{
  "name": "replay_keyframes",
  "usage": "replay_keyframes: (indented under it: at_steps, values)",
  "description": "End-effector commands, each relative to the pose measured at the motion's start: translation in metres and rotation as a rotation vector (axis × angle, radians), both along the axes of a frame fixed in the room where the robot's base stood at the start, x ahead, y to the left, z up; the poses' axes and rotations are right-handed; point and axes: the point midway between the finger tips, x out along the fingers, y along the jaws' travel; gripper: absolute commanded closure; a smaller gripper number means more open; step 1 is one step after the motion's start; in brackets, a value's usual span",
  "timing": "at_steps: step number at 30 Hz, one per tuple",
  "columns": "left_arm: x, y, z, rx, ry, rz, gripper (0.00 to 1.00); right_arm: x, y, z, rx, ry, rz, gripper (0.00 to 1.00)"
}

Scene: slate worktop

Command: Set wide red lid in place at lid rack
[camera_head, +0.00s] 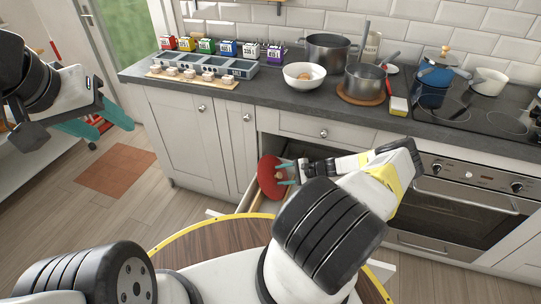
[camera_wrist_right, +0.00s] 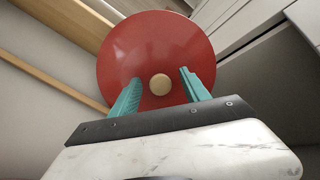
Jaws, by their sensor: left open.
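The wide red lid (camera_head: 267,182) is at the open drawer under the worktop, its face tilted toward my right gripper (camera_head: 288,172). In the right wrist view the red lid (camera_wrist_right: 155,45) shows its round wooden knob (camera_wrist_right: 159,84) between the two teal fingertips. A gap shows on each side of the knob, so the right gripper (camera_wrist_right: 160,88) is open. What bears the lid is hidden behind it. I cannot make out the lid rack for certain. My left gripper (camera_head: 106,122) is open and empty, far left above the floor.
The drawer's wooden edge (camera_wrist_right: 55,65) runs beside the lid. The slate worktop (camera_head: 270,95) holds a grey compartment tray (camera_head: 205,66), a white bowl (camera_head: 304,76), a saucepan (camera_head: 366,78) on a wooden trivet and a larger pot (camera_head: 327,50).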

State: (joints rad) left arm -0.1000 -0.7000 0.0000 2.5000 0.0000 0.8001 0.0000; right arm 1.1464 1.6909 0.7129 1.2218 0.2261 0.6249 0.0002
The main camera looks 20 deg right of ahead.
Motion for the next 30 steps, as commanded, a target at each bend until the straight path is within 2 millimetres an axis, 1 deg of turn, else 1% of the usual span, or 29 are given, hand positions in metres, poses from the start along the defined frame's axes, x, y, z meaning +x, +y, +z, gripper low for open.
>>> replay_keyframes:
  at_steps: [5, 15, 18, 23, 30]
  values:
    - [0.000, 0.000, 0.000, 0.000, 0.000, 0.000, 0.50, -0.002, -0.004, 0.002, -0.002, 0.001, -0.001, 0.46]
    - [0.000, 0.000, 0.000, 0.000, 0.000, 0.000, 0.50, -0.030, -0.041, 0.029, -0.001, 0.000, -0.001, 0.46]
    - [0.000, 0.000, 0.000, 0.000, 0.000, 0.000, 0.50, -0.037, -0.049, 0.035, -0.001, 0.000, -0.001, 0.46]
    - [0.000, 0.000, 0.000, 0.000, 0.000, 0.000, 0.50, -0.041, -0.054, 0.039, 0.001, 0.001, 0.000, 0.46]
    - [0.000, 0.000, 0.000, 0.000, 0.000, 0.000, 0.50, -0.041, -0.054, 0.039, 0.000, 0.000, 0.000, 0.46]
